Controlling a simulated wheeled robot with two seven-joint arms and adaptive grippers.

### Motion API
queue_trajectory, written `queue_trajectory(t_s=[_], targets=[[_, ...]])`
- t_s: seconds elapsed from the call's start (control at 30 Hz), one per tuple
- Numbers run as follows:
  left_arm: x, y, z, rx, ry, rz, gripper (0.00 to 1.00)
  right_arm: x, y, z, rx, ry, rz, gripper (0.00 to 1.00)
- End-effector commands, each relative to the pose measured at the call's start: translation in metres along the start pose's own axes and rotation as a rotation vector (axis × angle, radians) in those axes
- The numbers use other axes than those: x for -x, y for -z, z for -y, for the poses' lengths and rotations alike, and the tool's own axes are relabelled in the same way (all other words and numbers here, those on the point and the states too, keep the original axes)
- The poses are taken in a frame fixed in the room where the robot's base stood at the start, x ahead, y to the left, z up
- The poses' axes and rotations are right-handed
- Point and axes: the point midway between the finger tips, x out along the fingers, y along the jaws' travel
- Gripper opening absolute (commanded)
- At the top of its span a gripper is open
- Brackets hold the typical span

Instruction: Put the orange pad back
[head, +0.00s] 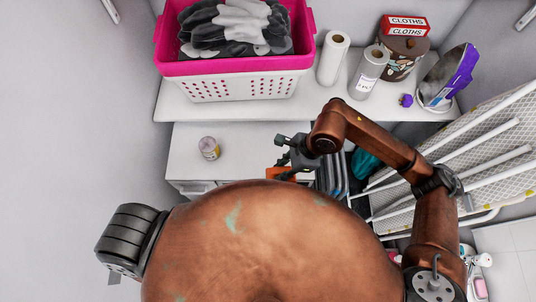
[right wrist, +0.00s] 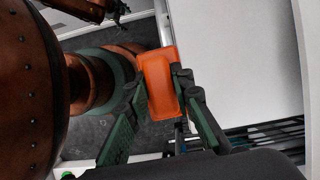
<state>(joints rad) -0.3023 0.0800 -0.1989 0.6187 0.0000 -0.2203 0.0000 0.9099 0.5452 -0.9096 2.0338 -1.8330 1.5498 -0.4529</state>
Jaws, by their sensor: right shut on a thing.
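The orange pad (right wrist: 160,84) is held between the fingers of my right gripper (right wrist: 157,98) in the right wrist view. It looks like a small rounded orange block. In the head view part of the orange pad (head: 279,173) shows just below my right gripper (head: 284,155), by the front of the low white dryer top (head: 255,150). My right gripper is shut on the pad. I cannot tell whether the pad touches anything else. My left gripper is not in view; only a dark part of my left arm shows at the left.
A pink and white laundry basket (head: 245,82), paper rolls (head: 333,58), a cloths box (head: 405,26) and a purple bag (head: 455,75) stand on the shelf. A small jar (head: 209,148) sits on the dryer top. A folded ironing board (head: 480,150) leans at right.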

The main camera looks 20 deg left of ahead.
Motion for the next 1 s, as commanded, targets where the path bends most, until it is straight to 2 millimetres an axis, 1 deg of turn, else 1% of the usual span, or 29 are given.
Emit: queue_trajectory(t_s=[0.03, 0.17, 0.27, 0.57, 0.6, 0.7, 0.8, 1.0], targets=[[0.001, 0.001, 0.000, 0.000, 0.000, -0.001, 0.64, 0.000, -0.006, -0.001, -0.017, 0.008, 0.001, 0.00], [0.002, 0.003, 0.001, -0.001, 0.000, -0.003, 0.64, -0.004, -0.012, 0.004, -0.052, 0.019, 0.000, 0.00], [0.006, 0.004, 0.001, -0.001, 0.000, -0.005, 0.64, -0.012, -0.012, 0.020, -0.060, 0.019, -0.002, 0.00], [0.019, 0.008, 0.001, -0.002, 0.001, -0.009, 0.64, -0.045, -0.011, 0.089, -0.058, 0.017, -0.001, 0.00], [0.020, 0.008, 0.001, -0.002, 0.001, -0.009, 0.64, -0.054, -0.008, 0.095, -0.059, 0.015, 0.000, 0.00], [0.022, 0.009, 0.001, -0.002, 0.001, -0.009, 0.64, -0.072, -0.003, 0.109, -0.058, 0.015, -0.001, 0.00], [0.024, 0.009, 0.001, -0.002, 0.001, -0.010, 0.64, -0.086, 0.001, 0.121, -0.057, 0.017, -0.001, 0.00], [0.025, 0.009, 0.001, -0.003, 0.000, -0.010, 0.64, -0.098, 0.005, 0.132, -0.054, 0.019, -0.002, 0.00]])
